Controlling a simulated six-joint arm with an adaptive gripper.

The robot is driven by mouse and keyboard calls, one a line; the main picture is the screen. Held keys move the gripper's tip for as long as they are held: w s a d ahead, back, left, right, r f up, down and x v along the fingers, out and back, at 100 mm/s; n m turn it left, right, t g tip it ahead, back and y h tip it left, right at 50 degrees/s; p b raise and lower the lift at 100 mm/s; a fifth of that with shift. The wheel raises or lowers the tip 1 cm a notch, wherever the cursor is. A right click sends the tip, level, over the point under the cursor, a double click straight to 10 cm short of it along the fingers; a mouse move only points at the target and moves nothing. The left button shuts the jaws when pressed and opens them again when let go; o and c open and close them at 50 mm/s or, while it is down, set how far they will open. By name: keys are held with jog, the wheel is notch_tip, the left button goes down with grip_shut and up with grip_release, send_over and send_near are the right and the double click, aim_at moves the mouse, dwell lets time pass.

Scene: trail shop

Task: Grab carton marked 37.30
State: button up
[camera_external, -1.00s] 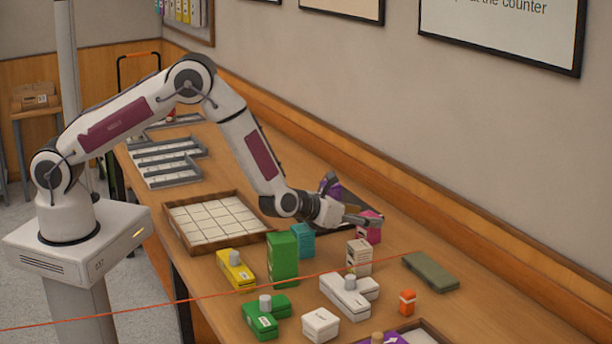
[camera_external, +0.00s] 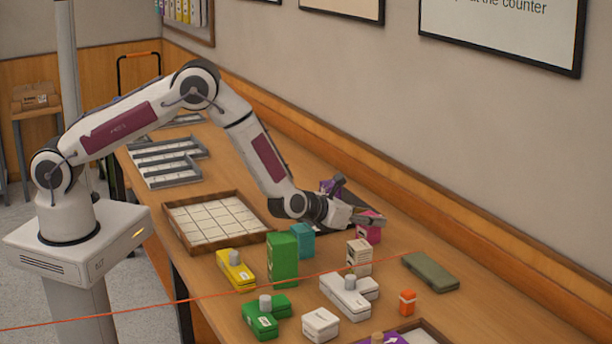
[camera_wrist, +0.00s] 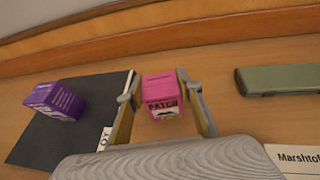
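A pink carton (camera_external: 368,232) stands on the table by the dark mat. In the wrist view this carton (camera_wrist: 161,92) reads "PATCH" and lies between my two fingers. No price 37.30 is readable on any carton. My gripper (camera_external: 374,217) is at the pink carton, coming in from the left in the external view. In the wrist view my gripper (camera_wrist: 158,86) is open, with a finger on each side of the carton. A gap shows at the left finger; the right finger is very close to the carton, and I cannot tell if it touches.
A purple carton (camera_wrist: 56,101) stands on the dark mat (camera_wrist: 35,145). An olive case (camera_external: 431,271) lies to the right. A cream carton (camera_external: 359,262), a teal carton (camera_external: 302,240) and a tall green carton (camera_external: 283,260) stand nearer the camera. A compartment tray (camera_external: 215,220) is left.

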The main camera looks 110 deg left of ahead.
aim_at(369, 215)
jog(key=c, duration=0.4)
jog(key=shift+r, duration=0.2)
jog(key=shift+r, duration=4.85)
